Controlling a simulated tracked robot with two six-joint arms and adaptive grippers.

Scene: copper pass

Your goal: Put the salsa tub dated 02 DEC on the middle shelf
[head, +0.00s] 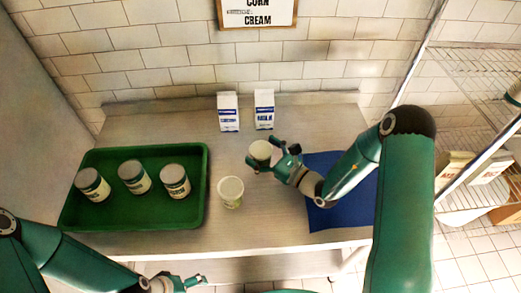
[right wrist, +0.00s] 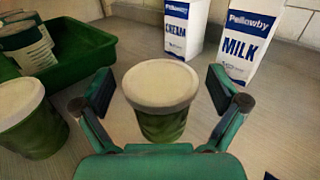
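A tub with a white lid and green sides (head: 260,150) stands on the steel counter; it also shows in the right wrist view (right wrist: 160,98). My right gripper (head: 265,157) is open, with its fingers on either side of this tub and gaps visible in the wrist view. A second similar tub (head: 231,192) stands nearer the front and also shows in the wrist view (right wrist: 30,118). No date is readable on either tub. The wire shelf rack (head: 465,130) is at the right, partly hidden by my right arm. My left gripper (head: 188,284) is low at the front edge, its opening unclear.
A green tray (head: 135,216) at the left holds three jars or cans (head: 174,181). Cream (head: 228,111) and milk (head: 264,110) cartons stand behind the held-around tub. A blue mat (head: 340,212) lies at the right. Cartons (head: 490,167) sit on a rack shelf.

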